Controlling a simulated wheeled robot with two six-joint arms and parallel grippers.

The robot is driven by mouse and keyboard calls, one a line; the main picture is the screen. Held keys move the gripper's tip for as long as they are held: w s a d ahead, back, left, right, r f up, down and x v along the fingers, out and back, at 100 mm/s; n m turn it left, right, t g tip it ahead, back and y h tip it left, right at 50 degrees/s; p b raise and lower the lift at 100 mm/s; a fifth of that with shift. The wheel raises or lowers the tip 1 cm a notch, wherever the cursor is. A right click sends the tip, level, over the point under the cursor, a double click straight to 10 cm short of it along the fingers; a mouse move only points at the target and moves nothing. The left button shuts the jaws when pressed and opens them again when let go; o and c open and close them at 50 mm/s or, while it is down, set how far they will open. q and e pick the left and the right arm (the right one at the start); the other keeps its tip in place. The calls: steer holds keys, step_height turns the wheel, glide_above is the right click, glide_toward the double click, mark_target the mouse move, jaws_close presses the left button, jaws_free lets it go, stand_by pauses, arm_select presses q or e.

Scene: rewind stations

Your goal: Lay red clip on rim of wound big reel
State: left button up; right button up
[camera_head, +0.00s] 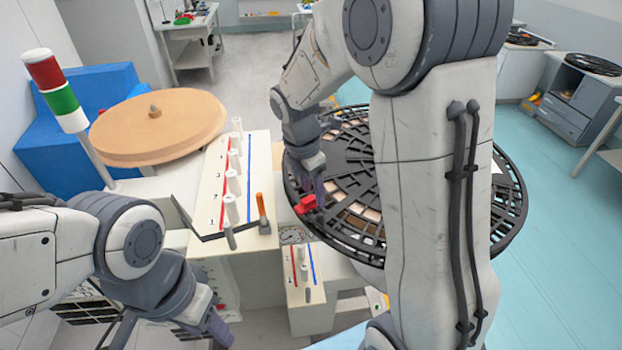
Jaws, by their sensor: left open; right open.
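The red clip (307,204) is at the left edge of the big black reel (345,232), whose spoked face shows brown material through its gaps. My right gripper (314,195) is directly at the clip, with its fingertips just above or around it. It is open; whether the fingers still touch the clip is hard to tell. The clip appears to rest on the reel's rim. My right arm hides much of the reel's middle. My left gripper (219,334) is open and low at the bottom left, away from the reel, its fingers partly seen.
A tan disc (160,125) lies left of a white panel (262,165) with several white rollers and an orange-topped post (262,208). A red-green signal light (53,90) stands far left. Grey cabinets (580,100) stand at right. The floor at right is clear.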

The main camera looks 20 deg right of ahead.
step_height(320, 180, up, 10)
steer(key=a+b, duration=0.1)
steer(key=b, duration=0.1)
steer(key=shift+s+a, duration=0.2)
steer(key=shift+a, duration=0.1)
steer(key=shift+f, duration=0.1)
steer(key=s+a+f+m+y+b, duration=0.1)
steer(key=s+a+f+m+b, duration=0.1)
steer(key=s+a+f+m, duration=0.2)
steer(key=s+a+f+m+y+b, duration=0.1)
steer(key=s+a+f+m+b, duration=0.2)
steer(key=s+f, duration=0.4)
steer(key=s+a+f+m+b, duration=0.2)
steer(key=s+a+f+m, duration=0.3)
steer(key=s, duration=0.6)
steer(key=shift+s+a+f+m+y+b, duration=0.35)
steer(key=shift+a+m, duration=0.25)
steer(key=shift+a, duration=0.4)
